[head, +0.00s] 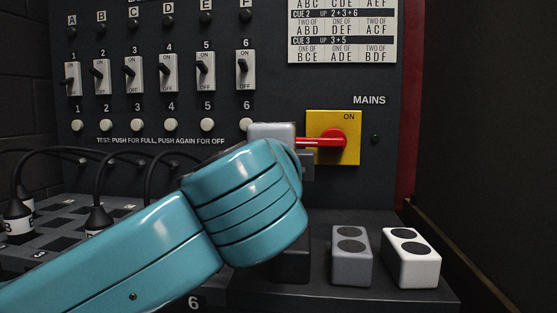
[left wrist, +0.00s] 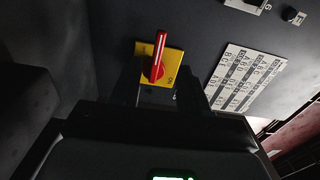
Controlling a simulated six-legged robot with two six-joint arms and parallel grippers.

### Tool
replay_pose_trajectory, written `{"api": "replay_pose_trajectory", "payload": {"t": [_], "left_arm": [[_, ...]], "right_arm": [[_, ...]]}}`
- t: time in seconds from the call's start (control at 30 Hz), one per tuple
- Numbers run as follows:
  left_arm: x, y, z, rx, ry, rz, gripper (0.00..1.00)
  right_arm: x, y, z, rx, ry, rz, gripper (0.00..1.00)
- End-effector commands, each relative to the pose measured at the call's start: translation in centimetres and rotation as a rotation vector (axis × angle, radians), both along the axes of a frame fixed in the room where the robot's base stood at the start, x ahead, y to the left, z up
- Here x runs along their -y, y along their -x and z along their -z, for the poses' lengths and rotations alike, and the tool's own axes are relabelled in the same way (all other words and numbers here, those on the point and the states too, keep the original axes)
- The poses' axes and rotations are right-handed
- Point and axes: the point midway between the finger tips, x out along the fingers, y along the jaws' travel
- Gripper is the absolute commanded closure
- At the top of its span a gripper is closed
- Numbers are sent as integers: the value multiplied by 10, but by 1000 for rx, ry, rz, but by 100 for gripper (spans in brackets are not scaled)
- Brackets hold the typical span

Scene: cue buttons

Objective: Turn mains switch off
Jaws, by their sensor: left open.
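The mains switch is a yellow plate (head: 350,122) marked ON, with a red handle (head: 325,141) lying level and pointing left, under the word MAINS. The handle (left wrist: 158,58) and plate (left wrist: 174,66) also show in the left wrist view. My left gripper (left wrist: 164,82) is open, with its dark fingers on either side of the handle's near end in that view. I cannot tell whether they touch it. In the head view the teal arm comes in from the left and hides most of the gripper. My right gripper is not in view.
Several small toggle switches (head: 169,77) and round test buttons (head: 171,125) line the panel at left. A printed cue chart (head: 343,32) is above the switch. Grey (head: 351,267) and white (head: 412,268) blocks stand on the ledge below. Black cables (head: 97,190) hang at left.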

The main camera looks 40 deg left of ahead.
Motion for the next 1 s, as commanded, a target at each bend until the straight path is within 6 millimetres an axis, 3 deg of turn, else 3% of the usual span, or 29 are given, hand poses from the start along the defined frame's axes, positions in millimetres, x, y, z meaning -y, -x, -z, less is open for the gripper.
{"api": "replay_pose_trajectory", "payload": {"t": [0.1, 0.3, 1.0], "left_arm": [[13, 19, -1, 2, 1, 5, 55], [21, 33, 0, 1, 1, 1, 55], [21, 34, 0, 0, 1, -1, 55]], "right_arm": [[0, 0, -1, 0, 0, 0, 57], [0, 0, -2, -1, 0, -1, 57], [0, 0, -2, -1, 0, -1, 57]]}}
